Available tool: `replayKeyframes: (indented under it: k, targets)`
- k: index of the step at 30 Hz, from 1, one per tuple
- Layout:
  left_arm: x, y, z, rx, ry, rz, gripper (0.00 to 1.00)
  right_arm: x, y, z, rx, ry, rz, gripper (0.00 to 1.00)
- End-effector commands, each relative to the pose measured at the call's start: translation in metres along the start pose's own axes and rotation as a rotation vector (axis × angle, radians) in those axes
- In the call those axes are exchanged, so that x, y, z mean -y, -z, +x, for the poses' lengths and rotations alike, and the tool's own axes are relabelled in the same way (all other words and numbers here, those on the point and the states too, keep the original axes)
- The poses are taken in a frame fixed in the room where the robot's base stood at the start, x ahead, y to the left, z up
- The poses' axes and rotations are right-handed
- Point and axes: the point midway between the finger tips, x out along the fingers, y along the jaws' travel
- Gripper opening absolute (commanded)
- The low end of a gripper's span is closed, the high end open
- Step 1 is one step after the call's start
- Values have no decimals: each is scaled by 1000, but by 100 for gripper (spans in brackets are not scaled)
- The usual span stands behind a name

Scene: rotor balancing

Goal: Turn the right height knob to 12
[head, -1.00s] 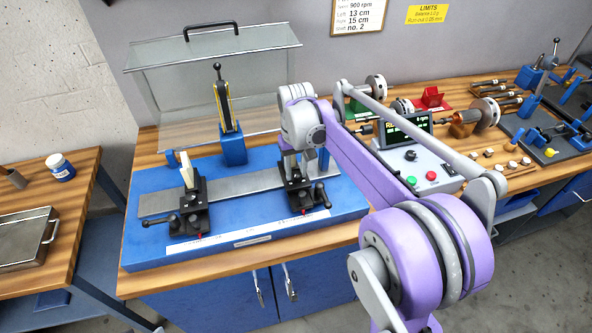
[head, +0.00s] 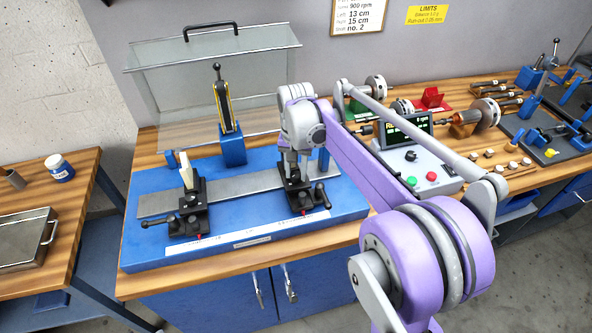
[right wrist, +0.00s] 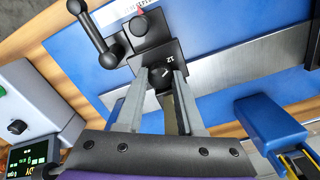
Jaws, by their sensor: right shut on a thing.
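The right support (head: 303,200) is a black block with a lever on the grey rail of the blue balancing base. My right gripper (head: 294,178) points down onto it. In the right wrist view, my right gripper's fingers (right wrist: 160,76) are shut on the right height knob (right wrist: 157,72), a dark round knob on top of the black block. A white mark shows on the knob, and the label "12" (right wrist: 170,58) sits just beyond it; the finger partly hides the rest of the dial. My left gripper is not in view.
The left support (head: 187,208) stands at the left of the rail. A blue post with a yellow and black arm (head: 229,130) stands behind the rail, near a clear guard (head: 165,110). A control box (head: 420,168) stands to the right of the base.

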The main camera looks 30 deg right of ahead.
Motion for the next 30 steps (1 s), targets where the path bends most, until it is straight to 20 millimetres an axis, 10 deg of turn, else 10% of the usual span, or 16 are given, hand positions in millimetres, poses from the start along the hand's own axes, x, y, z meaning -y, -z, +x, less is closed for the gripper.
replayKeyframes:
  k: [8, 9, 14, 30]
  targets:
    - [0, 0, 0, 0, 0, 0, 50, 0, 0, 0, 0, 0, 2, 0]
    - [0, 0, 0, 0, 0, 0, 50, 0, 0, 0, 0, 0, 2, 38]
    - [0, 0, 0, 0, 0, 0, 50, 0, 0, 0, 0, 0, 1, 67]
    - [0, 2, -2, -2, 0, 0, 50, 0, 0, -33, 0, 0, 1, 67]
